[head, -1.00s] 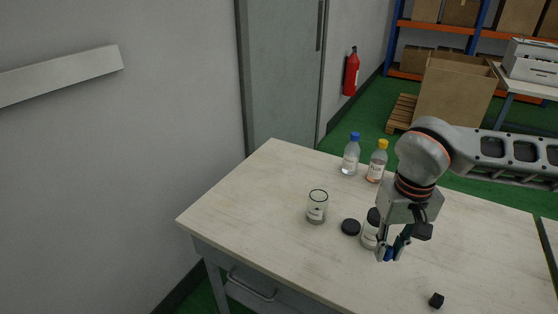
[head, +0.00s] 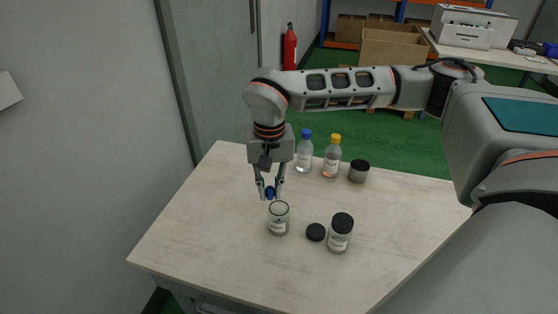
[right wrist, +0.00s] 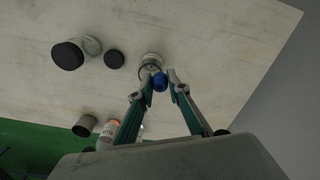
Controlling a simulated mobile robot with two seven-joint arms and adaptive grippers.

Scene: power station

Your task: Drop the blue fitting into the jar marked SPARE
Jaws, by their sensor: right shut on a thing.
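My right gripper (head: 269,190) is shut on the blue fitting (head: 270,192). It holds the fitting just above and slightly behind the rim of an open glass jar (head: 278,222) with a white label too small to read. In the right wrist view the fitting (right wrist: 160,82) sits between the fingertips (right wrist: 160,80) and overlaps the edge of the open jar (right wrist: 150,62). A second jar (head: 340,236) with a black lid on stands to the right; its label is also too small to read. My left gripper is not in view.
A loose black lid (head: 315,232) lies between the jars. A blue-capped bottle (head: 304,155), an orange-capped bottle (head: 332,160) and a dark metal cup (head: 359,171) stand behind along the table's back edge. The table's left part (head: 190,235) is clear.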

